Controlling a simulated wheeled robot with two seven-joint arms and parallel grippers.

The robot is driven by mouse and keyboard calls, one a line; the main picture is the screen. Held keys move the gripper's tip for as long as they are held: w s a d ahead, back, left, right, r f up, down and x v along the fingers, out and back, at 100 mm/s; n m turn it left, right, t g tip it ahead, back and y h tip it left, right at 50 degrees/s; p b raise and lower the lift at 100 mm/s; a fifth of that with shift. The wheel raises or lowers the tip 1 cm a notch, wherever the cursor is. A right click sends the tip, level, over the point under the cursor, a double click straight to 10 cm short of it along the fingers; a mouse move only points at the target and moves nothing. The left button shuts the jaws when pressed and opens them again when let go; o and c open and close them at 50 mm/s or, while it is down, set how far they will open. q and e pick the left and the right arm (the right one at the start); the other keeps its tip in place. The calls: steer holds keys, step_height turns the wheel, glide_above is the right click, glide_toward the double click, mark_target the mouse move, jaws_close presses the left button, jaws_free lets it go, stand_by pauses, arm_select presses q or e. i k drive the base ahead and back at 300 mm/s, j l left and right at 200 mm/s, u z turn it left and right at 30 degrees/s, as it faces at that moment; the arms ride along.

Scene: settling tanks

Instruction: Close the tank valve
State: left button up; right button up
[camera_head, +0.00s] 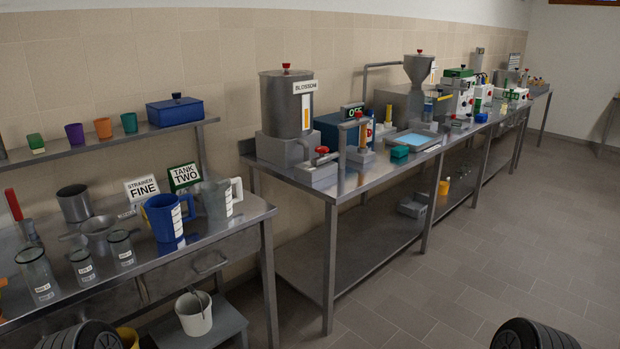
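A grey metal tank (281,108) labelled BLOSSOM stands on a grey block at the near left end of the long steel bench (335,188). A red knob sits on its lid. Low in front of the tank is a valve with a red handle (322,150), above a grey box (316,175). The handle is small here, and I cannot tell if the valve is open or closed. Neither gripper is in view. Only dark rounded parts, likely of my own arms, show at the bottom edge.
A left bench (205,250) holds blue and grey jugs, beakers and signs FINE and TANK TWO. A white bucket (194,315) stands on a low grey stool. The tiled floor at right is clear.

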mark_target(320, 149)
steer(key=i+j+z, duration=0.1)
steer(key=i+z, duration=0.15)
steer(key=i, duration=0.3)
steer(key=i+j+z, duration=0.25)
steer(key=i, duration=0.3)
steer(key=i+j+z, duration=0.25)
steer(key=i, duration=0.3)
steer(key=i+j+z, duration=0.25)
steer(key=i+j, duration=0.15)
steer(key=i, duration=0.1)
